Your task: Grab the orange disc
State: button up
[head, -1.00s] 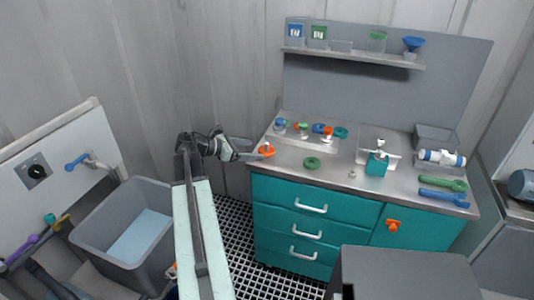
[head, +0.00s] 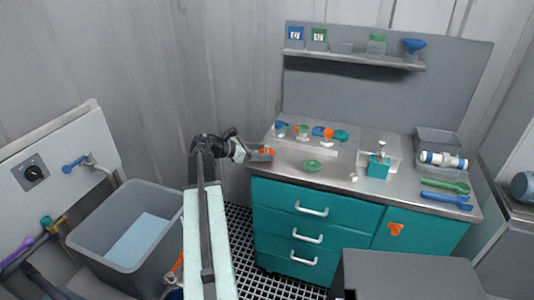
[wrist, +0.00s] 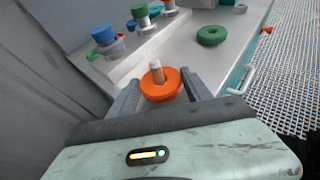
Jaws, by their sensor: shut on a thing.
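The orange disc (wrist: 160,88) lies at the left front corner of the grey counter, with a pale upright peg through its middle. It also shows in the head view (head: 266,152), partly hidden by my gripper. My gripper (wrist: 158,92) reaches in from the left, low over the counter. Its two fingers are on either side of the disc and shut on it. I cannot tell whether the disc is lifted off the surface.
A green ring (head: 312,166) lies on the counter right of the disc. Several small vessels with coloured tops stand on a low step behind. A teal bottle (head: 378,166) and green and blue wrenches (head: 445,197) are farther right. Teal drawers (head: 300,225) are below.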

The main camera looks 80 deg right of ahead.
jog(key=shift+r, duration=0.1)
notch_tip(320, 180, up, 10)
jog(key=p, duration=1)
